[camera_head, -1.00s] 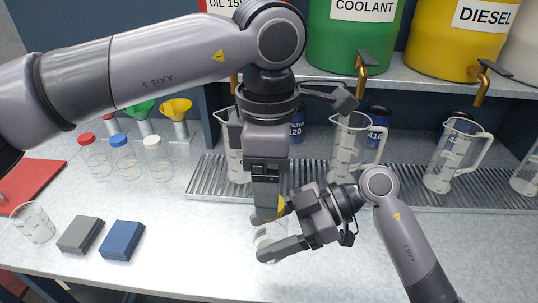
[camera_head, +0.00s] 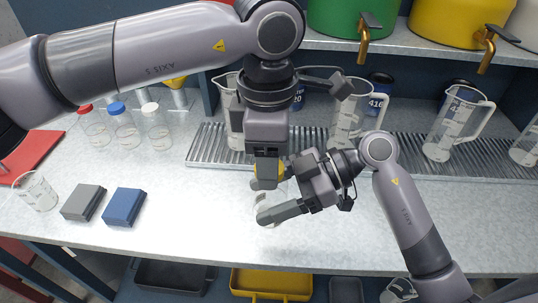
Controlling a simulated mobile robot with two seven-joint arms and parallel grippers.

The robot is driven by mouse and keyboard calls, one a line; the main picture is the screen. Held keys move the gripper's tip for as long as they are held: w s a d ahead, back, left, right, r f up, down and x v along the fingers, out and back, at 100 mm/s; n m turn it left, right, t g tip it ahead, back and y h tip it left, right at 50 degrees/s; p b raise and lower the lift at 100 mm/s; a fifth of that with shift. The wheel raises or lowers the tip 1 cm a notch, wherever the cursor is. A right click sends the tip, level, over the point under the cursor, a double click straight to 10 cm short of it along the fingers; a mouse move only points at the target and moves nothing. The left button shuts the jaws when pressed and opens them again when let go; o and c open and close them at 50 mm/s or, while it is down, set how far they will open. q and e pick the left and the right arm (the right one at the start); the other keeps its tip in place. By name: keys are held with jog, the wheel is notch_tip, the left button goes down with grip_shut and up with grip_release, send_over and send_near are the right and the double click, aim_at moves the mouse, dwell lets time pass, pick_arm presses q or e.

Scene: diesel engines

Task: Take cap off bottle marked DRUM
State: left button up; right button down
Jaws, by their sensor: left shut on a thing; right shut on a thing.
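My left gripper (camera_head: 266,181) points straight down over the front middle of the bench, shut on a yellow cap (camera_head: 283,172) that shows only as slivers beside its fingers. My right gripper (camera_head: 277,200) comes in from the right just below it, shut on a clear bottle (camera_head: 262,203). Most of the bottle is hidden behind the gripper fingers. No DRUM marking is readable on it. I cannot tell whether the cap still touches the bottle neck.
Capped bottles with red (camera_head: 85,109), blue (camera_head: 115,109) and white (camera_head: 150,107) tops stand at left. A beaker (camera_head: 36,191), grey block (camera_head: 83,203) and blue block (camera_head: 125,207) sit at front left. Jugs (camera_head: 459,125) stand on a ridged drip tray (camera_head: 400,165).

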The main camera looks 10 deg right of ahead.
pick_arm(q)
jog(key=shift+r, duration=0.2)
dwell(0.6)
jog(key=shift+r, duration=0.95)
